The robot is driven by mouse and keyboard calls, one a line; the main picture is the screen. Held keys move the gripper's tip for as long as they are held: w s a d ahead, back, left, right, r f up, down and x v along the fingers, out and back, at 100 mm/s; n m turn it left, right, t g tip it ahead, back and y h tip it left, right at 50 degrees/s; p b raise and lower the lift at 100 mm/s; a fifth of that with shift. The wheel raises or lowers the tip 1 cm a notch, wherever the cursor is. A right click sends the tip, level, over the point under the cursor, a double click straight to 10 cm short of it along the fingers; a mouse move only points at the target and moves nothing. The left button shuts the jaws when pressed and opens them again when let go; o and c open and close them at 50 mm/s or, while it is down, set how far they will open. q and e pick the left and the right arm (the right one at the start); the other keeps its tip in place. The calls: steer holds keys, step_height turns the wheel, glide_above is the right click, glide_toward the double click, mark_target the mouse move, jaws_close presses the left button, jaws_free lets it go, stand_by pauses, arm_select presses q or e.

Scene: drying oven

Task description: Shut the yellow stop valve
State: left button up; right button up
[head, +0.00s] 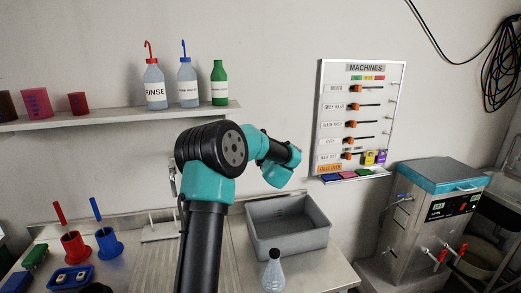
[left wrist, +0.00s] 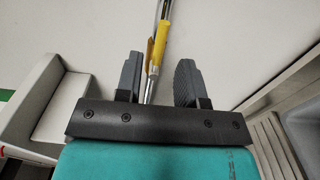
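The yellow stop valve handle (left wrist: 158,45) shows in the left wrist view, lying along a thin metal pipe (left wrist: 164,10) that runs up the pale wall. My left gripper (left wrist: 158,78) is open, its two dark fingers on either side of the lower end of the handle and pipe. The handle appears nearer the left finger, with a wider gap to the right finger. Whether either finger touches it I cannot tell. In the head view my teal and black arm hides part of the wall, and I cannot make out the yellow handle. My right gripper is not seen.
A grey basin (head: 290,225) stands on the bench, with a clear bottle (head: 273,272) in front. A shelf (head: 110,117) holds bottles above. A MACHINES board (head: 361,118) hangs on the wall. A metal machine (head: 430,210) with red taps stands at right.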

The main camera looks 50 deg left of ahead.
arm_select(q)
steer(key=shift+x, duration=2.75)
jaws_close()
